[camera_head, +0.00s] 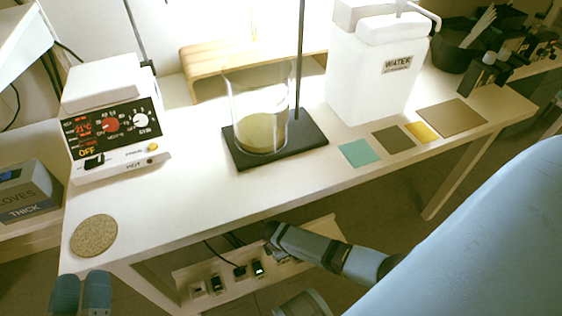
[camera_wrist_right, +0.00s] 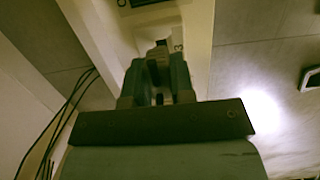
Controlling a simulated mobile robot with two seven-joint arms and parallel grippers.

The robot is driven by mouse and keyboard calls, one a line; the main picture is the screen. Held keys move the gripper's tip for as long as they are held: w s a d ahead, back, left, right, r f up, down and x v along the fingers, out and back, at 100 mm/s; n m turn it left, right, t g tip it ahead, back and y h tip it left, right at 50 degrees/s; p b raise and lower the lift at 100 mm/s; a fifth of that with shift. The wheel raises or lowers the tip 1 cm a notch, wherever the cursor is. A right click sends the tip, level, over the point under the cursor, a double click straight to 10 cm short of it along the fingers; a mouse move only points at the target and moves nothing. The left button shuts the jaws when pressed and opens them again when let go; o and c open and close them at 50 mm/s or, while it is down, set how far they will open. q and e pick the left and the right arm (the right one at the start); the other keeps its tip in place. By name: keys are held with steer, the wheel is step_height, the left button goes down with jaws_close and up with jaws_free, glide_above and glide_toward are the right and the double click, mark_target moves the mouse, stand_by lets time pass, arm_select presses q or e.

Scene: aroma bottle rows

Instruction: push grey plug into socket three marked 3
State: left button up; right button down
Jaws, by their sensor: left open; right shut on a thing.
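The white socket strip (camera_head: 228,284) lies low under the table's front edge, with several dark plugs or switches on it. It also shows in the right wrist view (camera_wrist_right: 196,35), where a mark "3" (camera_wrist_right: 178,46) is beside my right gripper (camera_wrist_right: 158,68). That gripper is shut on the grey plug (camera_wrist_right: 158,52), a small dark piece between the fingertips and over the strip by the "3". The fingers hide the socket, so I cannot tell how far in the plug is. My left gripper (camera_head: 81,290) is open and empty at the lower left, near the table corner.
On the white table (camera_head: 200,205) stand a hot plate (camera_head: 112,130), a glass beaker (camera_head: 258,110) on a black stand base and a water container (camera_head: 372,75). A cork mat (camera_head: 94,236) lies at the near left corner. Dark cables (camera_wrist_right: 75,110) hang beside the strip.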

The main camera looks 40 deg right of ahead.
arm_select(q)
steer(key=shift+r, duration=0.35)
stand_by(0.5)
steer(key=shift+f+b, duration=0.7)
steer(key=shift+f, duration=0.25)
arm_select(e)
steer(key=shift+f, duration=1.45)
steer(key=c, duration=0.9)
jaws_free()
steer(key=shift+r, duration=0.15)
